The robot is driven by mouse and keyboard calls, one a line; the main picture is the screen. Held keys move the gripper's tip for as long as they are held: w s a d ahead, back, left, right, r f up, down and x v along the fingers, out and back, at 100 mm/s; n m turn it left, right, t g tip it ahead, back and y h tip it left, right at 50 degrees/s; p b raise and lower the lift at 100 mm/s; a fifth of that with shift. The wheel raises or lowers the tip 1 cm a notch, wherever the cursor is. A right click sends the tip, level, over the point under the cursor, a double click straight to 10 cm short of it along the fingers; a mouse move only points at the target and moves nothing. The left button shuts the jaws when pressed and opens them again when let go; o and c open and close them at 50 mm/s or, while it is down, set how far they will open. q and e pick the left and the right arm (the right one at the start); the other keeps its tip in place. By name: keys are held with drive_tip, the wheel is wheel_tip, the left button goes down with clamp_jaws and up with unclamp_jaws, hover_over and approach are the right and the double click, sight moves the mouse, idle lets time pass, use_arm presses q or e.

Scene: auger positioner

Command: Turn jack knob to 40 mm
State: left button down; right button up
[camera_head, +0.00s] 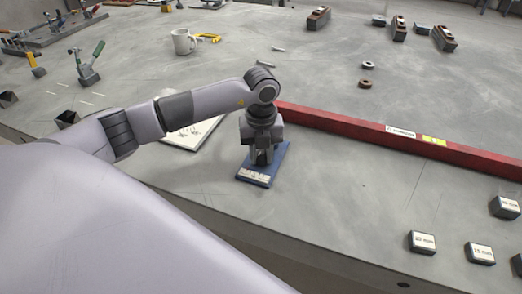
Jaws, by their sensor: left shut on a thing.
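My left gripper (262,155) points down over a small blue base plate (256,178) with a pale label on its front edge. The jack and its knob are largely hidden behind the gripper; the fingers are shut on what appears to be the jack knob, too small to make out. The label is too small to read. My right gripper is not in view.
A long red bar (395,137) lies right of the gripper. Labelled blocks (422,242) sit at the lower right. A white sheet (190,132) lies behind my arm. A mug (183,42), toggle clamp (89,66) and rings (365,84) stand farther back.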

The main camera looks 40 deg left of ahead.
sight(260, 152)
use_arm(q)
drive_tip(key=shift+w+r+n, duration=0.1)
drive_tip(key=shift+n, duration=0.5)
drive_tip(key=c, duration=1.1)
unclamp_jaws()
drive_tip(key=shift+r, duration=3.55)
